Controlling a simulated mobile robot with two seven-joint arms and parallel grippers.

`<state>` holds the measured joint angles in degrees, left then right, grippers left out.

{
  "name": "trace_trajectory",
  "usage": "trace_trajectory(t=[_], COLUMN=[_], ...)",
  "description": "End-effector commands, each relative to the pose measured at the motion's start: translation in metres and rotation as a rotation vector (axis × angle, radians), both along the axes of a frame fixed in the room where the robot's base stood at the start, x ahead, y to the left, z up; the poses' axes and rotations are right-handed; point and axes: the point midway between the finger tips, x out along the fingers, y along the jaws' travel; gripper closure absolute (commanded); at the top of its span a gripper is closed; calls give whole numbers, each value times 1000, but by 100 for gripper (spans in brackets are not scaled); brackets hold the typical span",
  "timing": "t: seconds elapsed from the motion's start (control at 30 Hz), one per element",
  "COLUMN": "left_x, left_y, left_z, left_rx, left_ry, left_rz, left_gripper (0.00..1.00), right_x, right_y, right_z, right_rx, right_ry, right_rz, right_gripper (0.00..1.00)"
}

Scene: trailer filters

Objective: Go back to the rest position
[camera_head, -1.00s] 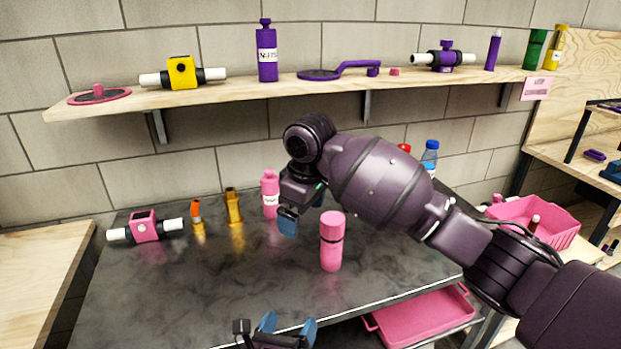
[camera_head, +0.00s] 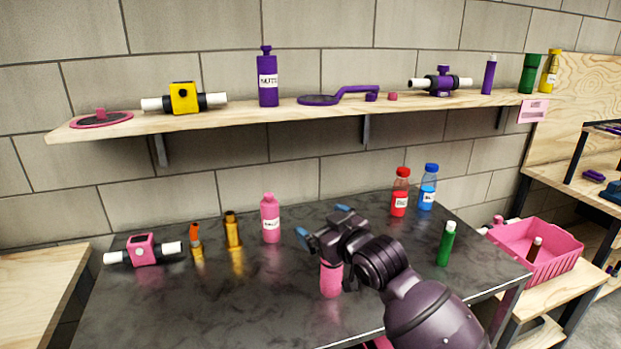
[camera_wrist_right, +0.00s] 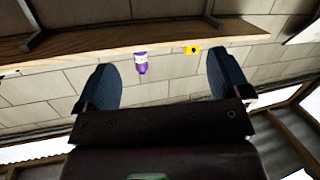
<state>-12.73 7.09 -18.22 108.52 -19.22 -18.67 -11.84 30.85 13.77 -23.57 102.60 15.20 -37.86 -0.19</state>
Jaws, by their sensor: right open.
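My right gripper (camera_head: 322,226) is open and empty above the dark table, its blue-tipped fingers pointing toward the back wall. It also shows in the right wrist view (camera_wrist_right: 162,80), with its two fingers wide apart and nothing between them. In the head view it hides the top of a pink cylinder (camera_head: 330,280) that stands on the table. I cannot tell whether the gripper touches this cylinder. My left gripper is not in view now.
The dark table (camera_head: 230,310) holds a pink-and-white filter (camera_head: 143,250), two orange-brown parts, a pink bottle (camera_head: 270,218), red (camera_head: 400,193) and blue (camera_head: 428,188) bottles and a green tube (camera_head: 446,243). A wooden shelf (camera_head: 240,115) runs above. A pink crate (camera_head: 535,250) stands right.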

Motion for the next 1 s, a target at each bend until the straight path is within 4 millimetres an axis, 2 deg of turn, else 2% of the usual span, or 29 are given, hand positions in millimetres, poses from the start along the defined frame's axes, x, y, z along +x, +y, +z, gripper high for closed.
trace_trajectory(t=[0.03, 0.27, 0.57, 0.77, 1.0], left_x=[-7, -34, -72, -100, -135], left_y=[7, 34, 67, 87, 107], left_z=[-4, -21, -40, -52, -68], left_rx=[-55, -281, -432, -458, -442], left_ry=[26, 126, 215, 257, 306], left_rz=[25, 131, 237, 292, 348], left_gripper=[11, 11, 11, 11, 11], right_x=[-7, -43, -114, -179, -273], right_y=[-13, -74, -150, -196, -237], right_z=[-15, -70, -153, -214, -284], right_rx=[21, 73, 64, 26, -12], right_ry=[-4, -29, 27, 143, 331], right_rz=[-28, -157, -330, -440, -549], right_gripper=[5, 5, 5, 5, 5])
